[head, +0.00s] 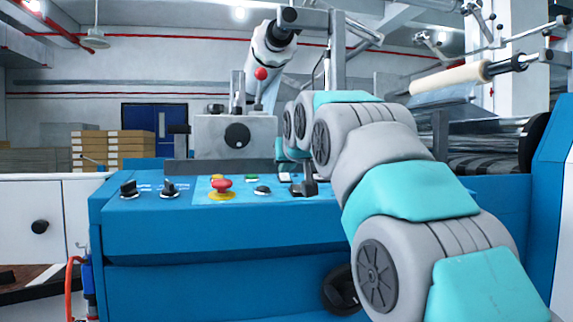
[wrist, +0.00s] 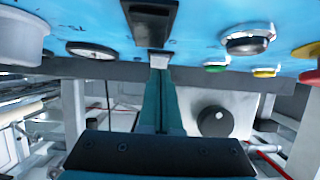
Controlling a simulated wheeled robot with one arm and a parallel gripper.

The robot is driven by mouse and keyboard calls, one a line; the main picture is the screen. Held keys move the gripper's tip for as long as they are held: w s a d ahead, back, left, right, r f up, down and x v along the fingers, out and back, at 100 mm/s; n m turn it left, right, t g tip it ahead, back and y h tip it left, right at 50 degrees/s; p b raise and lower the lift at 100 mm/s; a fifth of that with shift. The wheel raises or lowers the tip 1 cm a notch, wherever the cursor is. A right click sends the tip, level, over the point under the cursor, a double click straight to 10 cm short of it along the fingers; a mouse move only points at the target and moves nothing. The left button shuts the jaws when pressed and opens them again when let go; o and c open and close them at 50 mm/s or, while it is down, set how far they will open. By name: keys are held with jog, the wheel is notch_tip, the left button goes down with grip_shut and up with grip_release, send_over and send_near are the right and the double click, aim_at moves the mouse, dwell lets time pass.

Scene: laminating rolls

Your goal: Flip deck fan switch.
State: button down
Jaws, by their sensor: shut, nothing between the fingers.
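A black lever-like switch (head: 304,187) stands at the right end of the light-blue panel on the blue console. It also shows at the top of the wrist view (wrist: 150,20). Its label is not readable, so I cannot tell whether it is the deck fan switch. A small pale block (wrist: 158,59) sits beside it. My gripper (wrist: 161,78) is shut and empty, its teal fingers together and their tips close to the pale block; I cannot tell whether they touch.
The panel also holds a red mushroom button (head: 221,186), a green button (head: 252,178), a dark round button (head: 262,190) and two black knobs (head: 128,189) (head: 169,187). A grey block with a round knob (head: 236,136) rises behind. Rollers (head: 450,77) hang upper right.

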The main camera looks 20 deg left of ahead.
jog(key=p, duration=0.1)
jog(key=g+h+p, duration=0.1)
jog(key=p, duration=0.1)
jog(key=shift+w+a+r, duration=0.15)
jog(key=shift+w, duration=0.1)
jog(key=shift+f, duration=0.5)
jog(key=shift+r+p, duration=0.65)
jog(key=shift+r, duration=0.2)
jog(key=shift+r+p, duration=0.35)
jog(key=shift+r, duration=0.15)
jog(key=s+d+r+p, duration=0.2)
jog(key=s+r, duration=0.4)
jog(key=r, duration=0.4)
jog(key=shift+s+d, duration=0.2)
jog(key=shift+d, duration=0.7)
